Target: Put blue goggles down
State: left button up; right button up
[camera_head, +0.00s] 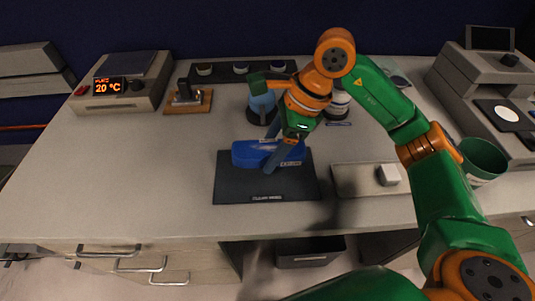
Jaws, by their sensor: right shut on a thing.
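The blue goggles (247,153) are at the back part of a dark mat (240,189) in the middle of the bench. My right gripper (274,163) reaches down over the mat and is shut on the goggles, its fingers crossing their right half. Whether the goggles touch the mat or hang just above it cannot be told. My right arm comes in from the right and hides some things behind it. My left gripper does not show.
A hot plate reading 20 °C (124,84) stands at the back left. A blue-bodied item (262,104) stands close behind my gripper. A pale tray with a white block (352,181) lies right of the mat, near a green cup (483,158). The bench left of the mat is clear.

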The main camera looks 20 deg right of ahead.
jog(key=x, duration=0.2)
jog(key=d+p+x, duration=0.1)
jog(key=x, duration=0.1)
jog(key=shift+f, duration=0.1)
jog(key=shift+f, duration=0.15)
jog(key=shift+w+f, duration=0.1)
jog(key=shift+f, duration=0.05)
jog(key=o, duration=1.4)
jog(key=shift+r, duration=0.2)
